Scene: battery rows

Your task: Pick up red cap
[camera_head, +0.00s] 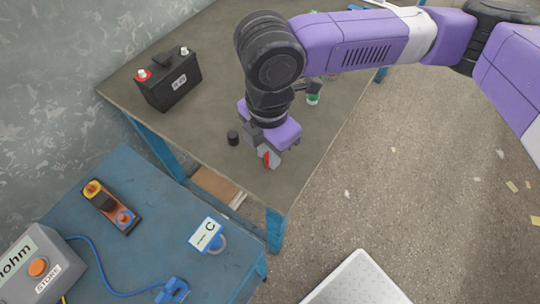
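My gripper (267,155) points down at the near corner of the brown-topped table (190,110). A small red thing, likely the red cap (266,159), shows at its fingers, partly hidden by them. I cannot tell whether the fingers touch it or are shut on it. A black cap (233,138) stands on the table just left of my gripper. A black battery (170,80) with a red-ringed terminal stands at the table's far left.
A small green and white item (313,98) is behind my gripper. A blue table (150,230) in front holds an orange and black device (111,206), a stand marked C (206,235) and a grey ohm box (38,268). Open floor lies to the right.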

